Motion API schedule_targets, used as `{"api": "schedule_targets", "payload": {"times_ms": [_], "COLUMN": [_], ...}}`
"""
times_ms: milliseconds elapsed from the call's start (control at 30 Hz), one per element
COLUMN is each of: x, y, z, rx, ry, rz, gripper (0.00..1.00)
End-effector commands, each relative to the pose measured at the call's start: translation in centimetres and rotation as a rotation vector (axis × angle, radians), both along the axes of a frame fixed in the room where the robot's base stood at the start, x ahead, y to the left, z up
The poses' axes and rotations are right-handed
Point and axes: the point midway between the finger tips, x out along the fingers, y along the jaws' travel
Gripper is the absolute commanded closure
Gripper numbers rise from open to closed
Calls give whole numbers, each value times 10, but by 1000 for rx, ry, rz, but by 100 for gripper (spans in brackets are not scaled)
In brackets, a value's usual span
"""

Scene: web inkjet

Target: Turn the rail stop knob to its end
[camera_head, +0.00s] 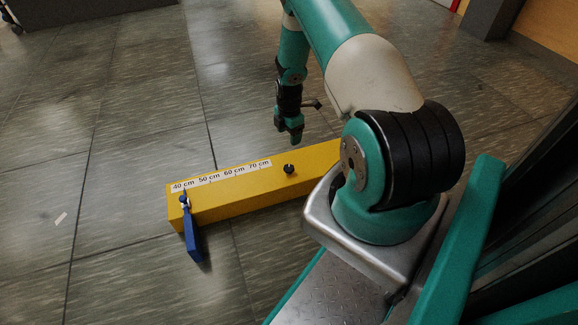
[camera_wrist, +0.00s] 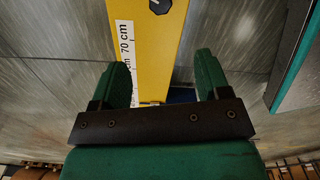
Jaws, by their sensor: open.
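A yellow rail (camera_head: 235,192) with a white centimetre scale lies low over the floor; it also shows in the wrist view (camera_wrist: 156,50). A round black knob (camera_head: 289,169) sits on its top, right of the 70 cm mark; a dark knob (camera_wrist: 160,6) is cut by the top edge of the wrist view. A blue stop piece (camera_head: 193,238) hangs at the rail's left end, with a small dark knob (camera_head: 184,199) near the 40 cm mark. My gripper (camera_head: 293,138) is open and empty, pointing down, apart from the rail. Its fingers (camera_wrist: 160,72) also show in the wrist view.
The scale strip (camera_head: 220,175) runs from 40 to 70 cm along the rail top. My arm hides the rail's right end.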

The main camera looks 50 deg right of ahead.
Motion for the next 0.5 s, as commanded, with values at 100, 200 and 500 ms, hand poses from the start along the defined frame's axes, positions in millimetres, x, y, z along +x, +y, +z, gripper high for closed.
{"api": "schedule_targets", "payload": {"times_ms": [100,200,500], "x": [0,0,1], "y": [0,0,0], "z": [-2,-2,-2], "rx": [0,0,2], "ry": [0,0,-1], "rz": [-365,-678,-1620], "gripper": [30,30,30]}}
